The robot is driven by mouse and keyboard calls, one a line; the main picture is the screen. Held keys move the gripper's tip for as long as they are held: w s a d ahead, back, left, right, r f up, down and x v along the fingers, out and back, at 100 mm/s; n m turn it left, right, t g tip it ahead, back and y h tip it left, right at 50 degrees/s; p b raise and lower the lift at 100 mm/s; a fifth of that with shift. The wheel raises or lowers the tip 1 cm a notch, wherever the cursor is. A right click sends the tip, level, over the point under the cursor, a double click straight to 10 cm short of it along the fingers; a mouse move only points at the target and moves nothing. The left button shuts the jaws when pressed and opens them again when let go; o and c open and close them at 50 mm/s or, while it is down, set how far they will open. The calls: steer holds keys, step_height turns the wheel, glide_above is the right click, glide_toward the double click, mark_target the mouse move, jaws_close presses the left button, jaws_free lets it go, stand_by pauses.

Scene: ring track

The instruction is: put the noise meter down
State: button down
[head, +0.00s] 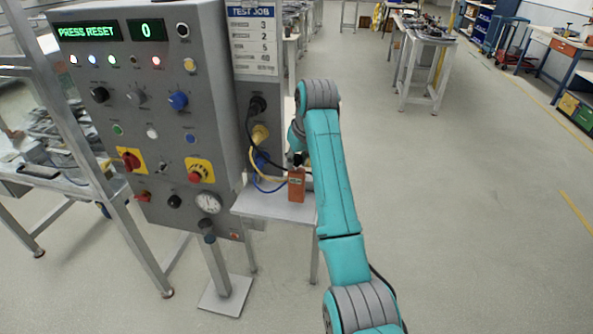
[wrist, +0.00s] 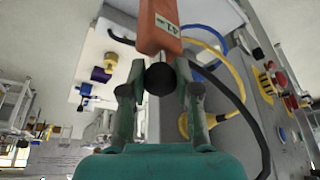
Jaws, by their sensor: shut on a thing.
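The noise meter is an orange box (head: 297,186) with a small display and a round black ball end. In the wrist view, its orange body (wrist: 160,25) points away from my gripper (wrist: 160,76). The two fingers are closed on either side of the black ball. In the head view, my gripper (head: 299,160) is partly hidden by my teal arm. The meter hangs upright below it, over the small grey table (head: 258,205). I cannot tell whether its bottom touches the tabletop.
A grey control panel (head: 150,100) with knobs, lights and a gauge stands left of the table. Yellow and blue cables (head: 258,170) loop down beside the meter. A post on a floor plate (head: 225,295) stands in front.

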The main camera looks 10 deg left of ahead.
mark_target(297, 178)
steer(key=shift+f, duration=1.8)
steer(key=c, duration=0.8)
jaws_free()
steer(key=shift+c, duration=0.2)
